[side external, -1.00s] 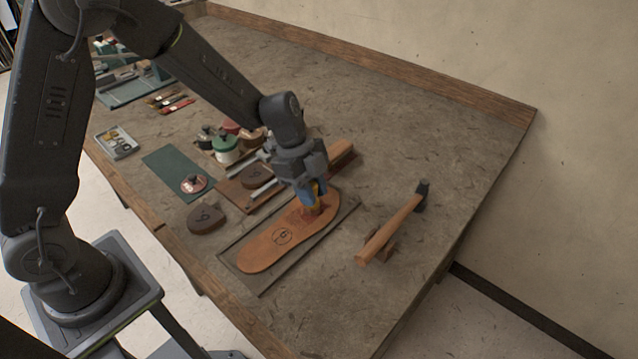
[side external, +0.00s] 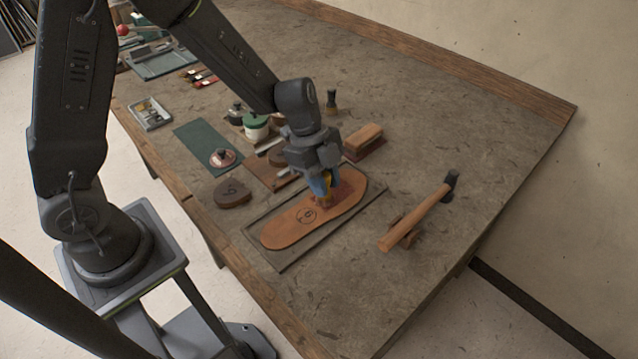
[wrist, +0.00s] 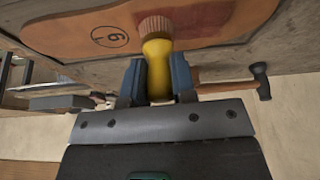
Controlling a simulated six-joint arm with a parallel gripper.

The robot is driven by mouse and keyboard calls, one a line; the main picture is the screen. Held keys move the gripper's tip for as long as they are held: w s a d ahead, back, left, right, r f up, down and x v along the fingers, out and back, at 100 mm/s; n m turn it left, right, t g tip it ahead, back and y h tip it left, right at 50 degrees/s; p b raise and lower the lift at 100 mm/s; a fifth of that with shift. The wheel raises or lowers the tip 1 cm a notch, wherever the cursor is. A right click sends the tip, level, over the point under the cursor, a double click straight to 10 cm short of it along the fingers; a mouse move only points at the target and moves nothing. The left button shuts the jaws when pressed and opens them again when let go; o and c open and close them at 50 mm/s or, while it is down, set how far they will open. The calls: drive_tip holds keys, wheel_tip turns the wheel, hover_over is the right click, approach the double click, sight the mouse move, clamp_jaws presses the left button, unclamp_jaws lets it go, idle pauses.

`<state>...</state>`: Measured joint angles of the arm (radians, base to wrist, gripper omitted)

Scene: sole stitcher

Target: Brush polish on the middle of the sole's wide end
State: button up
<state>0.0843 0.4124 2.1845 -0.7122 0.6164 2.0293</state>
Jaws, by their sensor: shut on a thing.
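The tan leather sole (side external: 285,233) lies flat on a dark board (side external: 280,262), stamped with a circled 6. Its wide end is at the upper right and bears a darker reddish-brown patch (side external: 345,190). My gripper (side external: 324,186) is shut on a yellow-handled brush (wrist: 158,65) above the sole. The brush head points at the sole between the stamp and the dark patch. It appears to touch the leather. The sole also shows in the wrist view (wrist: 75,30), the dark patch just right of the brush head.
A hammer (side external: 420,217) lies to the right. A wooden block brush (side external: 363,139) stands behind the sole. A round brown piece (side external: 232,194), a green mat (side external: 205,145) and a green-lidded jar (side external: 256,126) are at the left. Bare bench lies beyond the hammer.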

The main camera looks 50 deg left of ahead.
drive_tip(key=shift+w, duration=3.85)
drive_tip(key=shift+s, duration=5.1)
wheel_tip(320, 180, up, 8)
